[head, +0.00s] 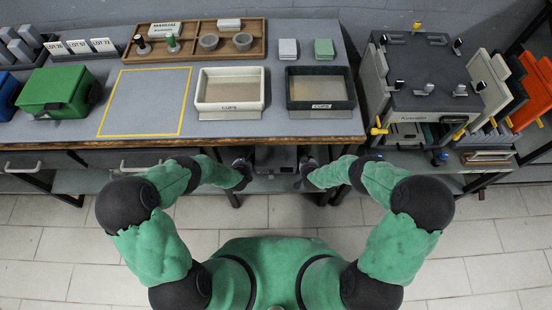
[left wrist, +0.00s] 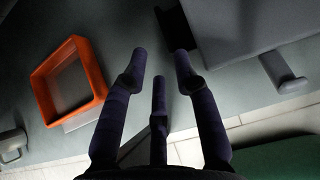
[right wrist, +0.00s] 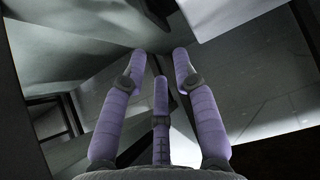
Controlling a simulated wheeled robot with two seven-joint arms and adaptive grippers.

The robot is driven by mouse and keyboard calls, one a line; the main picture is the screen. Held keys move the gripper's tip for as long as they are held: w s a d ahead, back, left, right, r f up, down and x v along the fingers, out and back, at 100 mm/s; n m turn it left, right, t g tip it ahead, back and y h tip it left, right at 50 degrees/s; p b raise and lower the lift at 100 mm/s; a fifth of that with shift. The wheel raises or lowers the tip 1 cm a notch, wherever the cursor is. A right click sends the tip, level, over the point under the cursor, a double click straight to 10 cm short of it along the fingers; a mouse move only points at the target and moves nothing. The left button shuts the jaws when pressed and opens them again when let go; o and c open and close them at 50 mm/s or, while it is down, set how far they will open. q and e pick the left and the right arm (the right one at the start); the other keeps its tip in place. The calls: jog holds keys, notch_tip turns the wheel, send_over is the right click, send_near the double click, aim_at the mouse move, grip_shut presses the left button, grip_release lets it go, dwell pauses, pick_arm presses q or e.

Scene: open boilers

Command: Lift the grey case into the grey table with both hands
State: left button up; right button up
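The grey case (head: 276,158) sits below the front edge of the grey table (head: 240,133), mostly hidden under it. In the left wrist view, a grey box-like body (left wrist: 245,25) with a side handle (left wrist: 284,75) appears to be this case. My left gripper (head: 243,168) is at the case's left side, its fingers (left wrist: 161,58) spread and empty just beside the body. My right gripper (head: 306,170) is at the case's right side. Its fingers (right wrist: 159,60) are spread with nothing between them. I cannot tell which grey surface in the right wrist view is the case.
A yellow-outlined area (head: 146,101) on the tabletop is clear. Beside it are a green case (head: 55,92), a white tray (head: 229,92) and a black tray (head: 320,90). A wooden rack (head: 193,41) stands behind. An orange tray (left wrist: 69,80) lies on the lower shelf.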

pick_arm(q)
jog(key=shift+w+f, duration=0.1)
pick_arm(e)
jog(key=shift+w+f, duration=0.1)
